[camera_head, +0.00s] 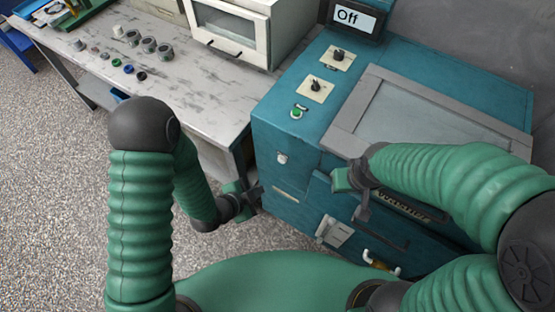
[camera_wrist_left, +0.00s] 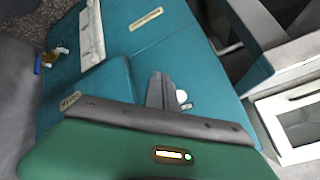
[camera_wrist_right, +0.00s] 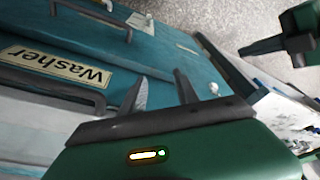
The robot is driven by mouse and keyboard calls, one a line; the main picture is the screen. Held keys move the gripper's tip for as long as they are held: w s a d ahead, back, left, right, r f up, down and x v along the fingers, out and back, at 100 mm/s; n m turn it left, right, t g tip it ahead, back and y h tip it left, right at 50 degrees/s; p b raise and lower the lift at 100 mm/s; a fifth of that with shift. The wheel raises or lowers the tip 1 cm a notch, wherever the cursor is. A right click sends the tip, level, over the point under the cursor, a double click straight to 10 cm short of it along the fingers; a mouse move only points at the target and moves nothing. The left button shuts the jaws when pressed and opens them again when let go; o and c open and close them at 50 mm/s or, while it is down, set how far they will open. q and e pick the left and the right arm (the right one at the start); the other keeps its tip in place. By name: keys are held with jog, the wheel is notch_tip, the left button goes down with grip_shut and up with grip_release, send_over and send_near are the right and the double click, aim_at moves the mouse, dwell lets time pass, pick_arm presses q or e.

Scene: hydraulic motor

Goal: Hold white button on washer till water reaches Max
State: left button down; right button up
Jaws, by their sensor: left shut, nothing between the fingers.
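The teal washer (camera_head: 400,70) stands right of centre, and its label (camera_wrist_right: 50,68) reads "Washer" in the right wrist view. The white button (camera_head: 281,158) is on its front face near the upper left corner. It also shows in the left wrist view (camera_wrist_left: 181,97), just beside the fingertips. My left gripper (camera_head: 256,190) is shut and empty, in front of the washer, below and left of the button in the head view. I cannot tell whether it touches the washer. My right gripper (camera_wrist_right: 162,88) is open and empty, near the washer front. No water level marked Max is readable.
A display (camera_head: 348,16) reads "Off". Two knobs (camera_head: 338,56) and a green button (camera_head: 296,113) are on the washer top, beside a grey-framed lid (camera_head: 430,110). A worktable (camera_head: 180,70) with small parts and a white oven-like box (camera_head: 232,30) stands left. Handles stick out from the washer front.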

aim_at(281, 160)
pick_arm(q)
jog(key=w+d, duration=0.5)
jog(key=w, duration=0.2)
jog(key=shift+d, duration=0.15)
jog(key=shift+d, duration=0.1)
dwell(1.8)
jog(key=shift+w+d, duration=0.2)
jog(key=shift+w, duration=0.15)
jog(key=shift+w+d, duration=0.2)
jog(key=shift+w, duration=0.1)
dwell(4.6)
